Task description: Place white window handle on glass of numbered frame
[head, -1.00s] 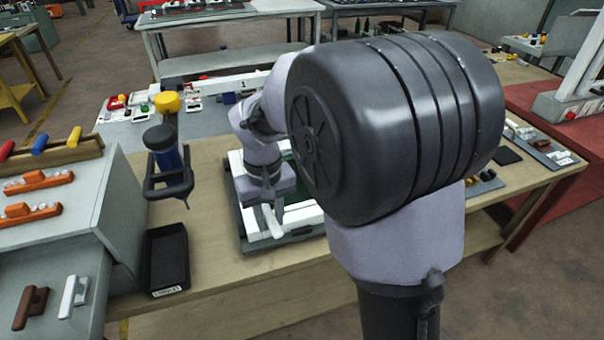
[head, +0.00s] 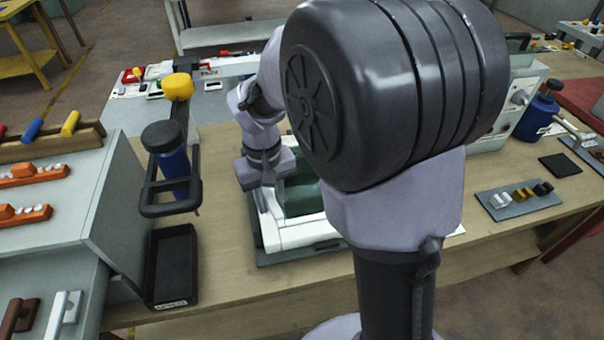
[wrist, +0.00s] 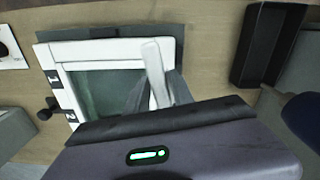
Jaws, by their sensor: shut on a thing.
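A white window handle (wrist: 155,68) is pinched in my gripper (wrist: 152,97) in the wrist view. The handle overlaps the right side of the white numbered frame (wrist: 110,52) in that view; I cannot tell whether it touches. The frame's dark green glass (wrist: 100,92) shows left of the handle, and number labels sit on its left bar. In the head view the frame (head: 295,236) lies flat on the bench, with glass (head: 305,200) partly hidden by my arm. The gripper's fingers and the held handle are not clear in the head view.
A drawer at lower left holds another white handle (head: 65,315) and a brown one (head: 20,315). Small coloured parts lie on a grey plate (head: 517,200) at right.

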